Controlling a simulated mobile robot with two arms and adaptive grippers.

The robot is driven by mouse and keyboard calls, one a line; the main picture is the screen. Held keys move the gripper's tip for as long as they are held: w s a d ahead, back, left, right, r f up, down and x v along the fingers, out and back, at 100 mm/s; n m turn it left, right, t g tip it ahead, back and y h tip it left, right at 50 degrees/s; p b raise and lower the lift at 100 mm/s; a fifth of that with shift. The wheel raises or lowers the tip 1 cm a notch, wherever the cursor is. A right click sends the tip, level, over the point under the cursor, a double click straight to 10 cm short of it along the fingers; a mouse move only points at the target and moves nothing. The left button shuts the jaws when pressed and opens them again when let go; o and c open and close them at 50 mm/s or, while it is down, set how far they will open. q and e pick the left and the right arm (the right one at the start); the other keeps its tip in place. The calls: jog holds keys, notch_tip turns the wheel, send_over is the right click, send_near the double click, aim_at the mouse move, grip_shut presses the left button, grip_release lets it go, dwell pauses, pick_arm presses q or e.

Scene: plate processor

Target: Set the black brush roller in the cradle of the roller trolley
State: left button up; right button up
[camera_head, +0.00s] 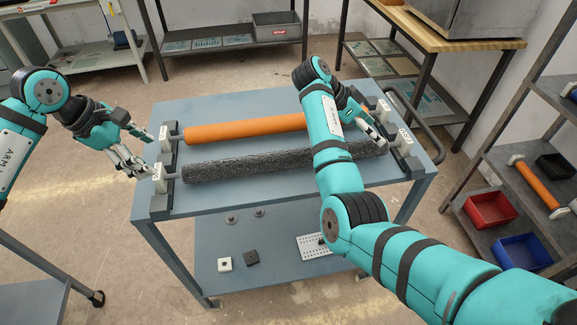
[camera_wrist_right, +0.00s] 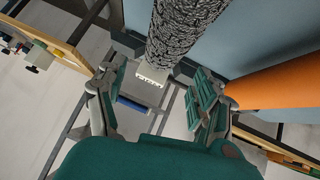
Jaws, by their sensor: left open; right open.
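The black brush roller (camera_head: 250,162) lies lengthwise across the roller trolley (camera_head: 240,110), in front of an orange roller (camera_head: 240,129). Its left shaft end meets a white labelled cradle block (camera_head: 159,178); its right end lies by another block (camera_head: 404,140). My right forearm hides part of it. My left gripper (camera_head: 144,152) is open beside the left blocks, apart from the roller. My right gripper (camera_head: 378,138) is open above the roller's right end. In the right wrist view, the brush roller (camera_wrist_right: 188,28) and a labelled block (camera_wrist_right: 148,82) show beyond the open fingers (camera_wrist_right: 155,98). Exact seating is unclear.
The trolley's lower shelf (camera_head: 280,240) holds small blocks and a perforated plate (camera_head: 314,247). A rack at right holds another orange roller (camera_head: 537,185), a red bin (camera_head: 490,209) and a blue bin (camera_head: 523,252). Benches stand behind.

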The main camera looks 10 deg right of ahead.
jog(key=v, duration=0.5)
jog(key=shift+a+r, duration=0.15)
dwell(0.3)
